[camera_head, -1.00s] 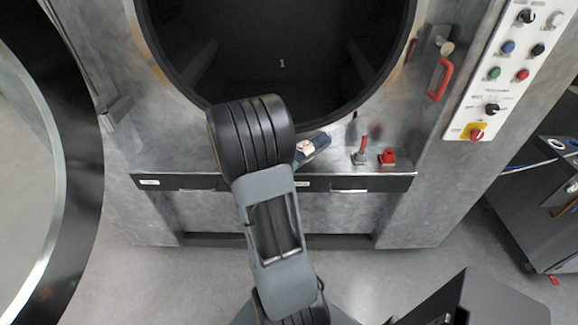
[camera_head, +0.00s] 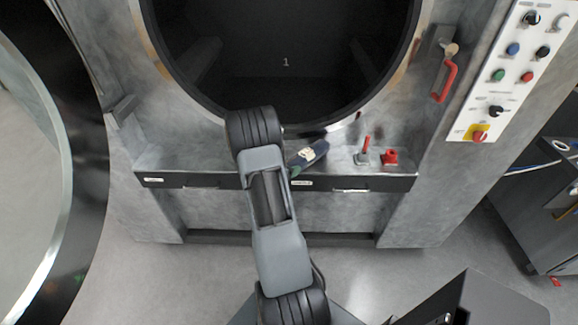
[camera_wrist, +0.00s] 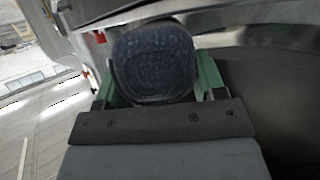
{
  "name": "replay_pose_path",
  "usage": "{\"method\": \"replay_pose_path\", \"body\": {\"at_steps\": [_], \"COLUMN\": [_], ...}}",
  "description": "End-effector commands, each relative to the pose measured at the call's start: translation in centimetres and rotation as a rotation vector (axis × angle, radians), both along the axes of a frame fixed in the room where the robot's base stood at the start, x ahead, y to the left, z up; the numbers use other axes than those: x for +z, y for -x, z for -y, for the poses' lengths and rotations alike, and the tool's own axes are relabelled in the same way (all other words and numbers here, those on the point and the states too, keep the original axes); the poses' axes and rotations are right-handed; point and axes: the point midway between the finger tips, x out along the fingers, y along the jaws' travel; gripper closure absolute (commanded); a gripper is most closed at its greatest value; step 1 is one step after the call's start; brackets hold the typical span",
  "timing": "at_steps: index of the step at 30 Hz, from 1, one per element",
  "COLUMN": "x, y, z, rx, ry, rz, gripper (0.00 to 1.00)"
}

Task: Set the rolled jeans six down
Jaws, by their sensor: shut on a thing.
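The rolled jeans (camera_wrist: 153,62) are a dark blue roll, seen end-on in the wrist view. My gripper (camera_wrist: 155,85) is shut on them, with a green finger on each side of the roll. In the head view the jeans (camera_head: 311,152) show as a dark roll with a pale patch, just right of my arm. They are in front of the drum opening, near the washer's front ledge. My arm hides part of the gripper there. I cannot tell whether the roll touches the ledge.
The washer's dark round drum opening (camera_head: 285,65) is behind the gripper and looks empty. Red fittings (camera_head: 389,157) stand on the ledge to the right. A red door handle (camera_head: 445,80) and a control panel (camera_head: 510,75) are further right. The open round door (camera_head: 72,165) stands at left.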

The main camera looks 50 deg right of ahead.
Motion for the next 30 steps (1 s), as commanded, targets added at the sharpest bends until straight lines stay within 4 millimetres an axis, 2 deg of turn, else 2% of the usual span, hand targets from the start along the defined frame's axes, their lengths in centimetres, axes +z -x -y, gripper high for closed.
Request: {"method": "replay_pose_path", "body": {"at_steps": [13, 14, 15, 22, 30], "x": [-0.5, -0.58, -0.49, -0.47, -0.13], "y": [-0.03, -0.01, -0.01, 0.0, -0.01], "z": [0.01, -0.01, -0.02, -0.01, -0.01], "rx": [0.0, 0.0, 0.0, 0.0, 0.0], "ry": [0.003, 0.001, 0.001, 0.001, 0.001], "rz": [0.0, 0.001, 0.001, 0.001, 0.001], "gripper": [0.71, 0.35, 0.32, 0.11, 0.11]}}
